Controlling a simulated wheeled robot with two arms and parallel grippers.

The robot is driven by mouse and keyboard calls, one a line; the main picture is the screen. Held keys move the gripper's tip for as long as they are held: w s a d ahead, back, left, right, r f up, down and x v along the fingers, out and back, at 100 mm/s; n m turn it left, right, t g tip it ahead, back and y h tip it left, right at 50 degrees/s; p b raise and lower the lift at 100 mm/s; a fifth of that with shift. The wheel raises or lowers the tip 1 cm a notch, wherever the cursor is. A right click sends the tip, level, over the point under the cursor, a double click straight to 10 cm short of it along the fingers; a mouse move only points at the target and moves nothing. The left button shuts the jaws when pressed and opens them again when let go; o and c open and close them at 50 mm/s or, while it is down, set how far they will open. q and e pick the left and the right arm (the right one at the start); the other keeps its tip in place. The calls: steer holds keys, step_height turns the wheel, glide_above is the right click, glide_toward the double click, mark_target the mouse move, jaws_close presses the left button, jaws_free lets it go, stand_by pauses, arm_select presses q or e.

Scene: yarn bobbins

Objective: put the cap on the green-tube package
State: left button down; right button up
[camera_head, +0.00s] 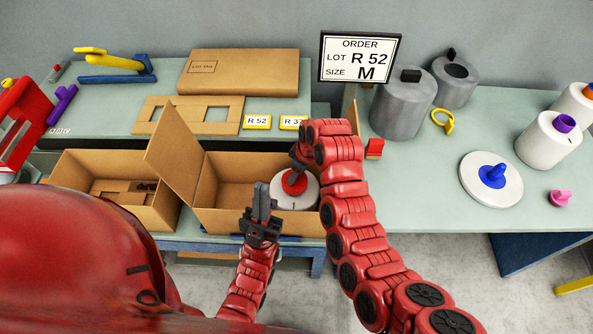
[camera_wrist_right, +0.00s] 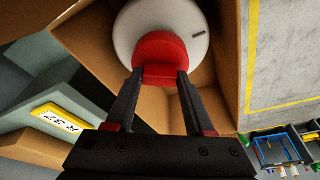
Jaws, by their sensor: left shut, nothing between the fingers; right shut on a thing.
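My right gripper (camera_head: 295,172) is shut on the red grip (camera_wrist_right: 160,52) of a white round disc (camera_wrist_right: 198,28). In the head view the disc (camera_head: 297,197) is at the right part of an open cardboard box (camera_head: 222,219). I cannot tell whether it rests on something or hangs. My left gripper (camera_head: 262,192) is shut and empty, fingers up, at the front of this box, left of the disc. Another white disc with a blue grip (camera_head: 492,176) lies on the right table. I see no green tube; the box's inside under the disc is hidden.
A second open box (camera_head: 110,165) stands at left. Yellow-framed tags R 52 (camera_head: 257,121) and R 37 (camera_head: 292,122) lie behind. An order sign (camera_head: 360,57) reads R 52, size M. Grey cylinders (camera_head: 403,104) and white bobbins (camera_head: 545,140) stand at right. A raised flap (camera_head: 172,150) borders the box.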

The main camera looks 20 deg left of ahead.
steer(key=shift+f, duration=0.4)
steer(key=shift+f+b, duration=0.3)
steer(key=shift+b, duration=0.2)
steer(key=o, duration=1.4)
steer(key=shift+c, duration=0.2)
